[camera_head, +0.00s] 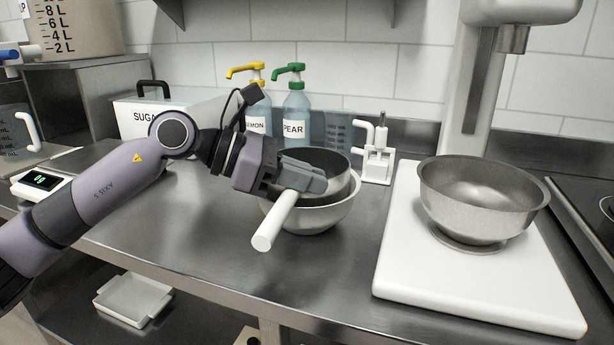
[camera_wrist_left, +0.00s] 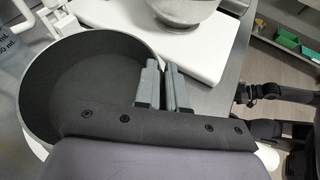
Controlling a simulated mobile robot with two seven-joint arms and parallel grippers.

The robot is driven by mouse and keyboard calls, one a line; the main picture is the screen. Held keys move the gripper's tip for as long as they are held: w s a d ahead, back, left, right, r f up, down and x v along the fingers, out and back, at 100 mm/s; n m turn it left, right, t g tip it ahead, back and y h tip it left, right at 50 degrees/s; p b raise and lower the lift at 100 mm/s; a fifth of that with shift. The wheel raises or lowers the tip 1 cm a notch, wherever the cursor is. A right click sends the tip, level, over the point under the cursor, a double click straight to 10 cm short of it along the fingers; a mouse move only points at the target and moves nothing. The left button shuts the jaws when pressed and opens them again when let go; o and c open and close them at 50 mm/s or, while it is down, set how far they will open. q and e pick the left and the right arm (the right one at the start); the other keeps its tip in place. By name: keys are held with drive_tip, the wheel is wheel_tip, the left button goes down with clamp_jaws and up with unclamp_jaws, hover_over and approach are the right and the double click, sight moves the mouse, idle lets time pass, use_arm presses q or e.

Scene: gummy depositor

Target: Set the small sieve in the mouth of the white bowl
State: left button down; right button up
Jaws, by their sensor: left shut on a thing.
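The small sieve (camera_head: 338,162) has a round dark inside and a thick white handle (camera_head: 275,220) that sticks out toward the front. My left gripper (camera_head: 312,180) is shut on the sieve where the handle meets the rim. In the left wrist view the sieve (camera_wrist_left: 75,85) fills the left side beside the fingers. What looks like my right gripper (camera_wrist_left: 248,95) shows there at the right, its jaws unclear.
A white stand mixer base (camera_head: 400,270) with a steel bowl (camera_head: 485,200) is to the right. Pump bottles (camera_head: 296,115), a clear jug (camera_head: 338,130) and a small white dispenser (camera_head: 378,160) stand behind. A sugar bin (camera_head: 170,115) and scale (camera_head: 42,182) are left. The front counter is clear.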

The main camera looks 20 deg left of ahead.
use_arm(q)
drive_tip(key=c, duration=1.1)
unclamp_jaws()
drive_tip(key=shift+b+v, duration=0.3)
drive_tip(key=shift+v, duration=3.3)
drive_tip(key=shift+d+r, duration=0.1)
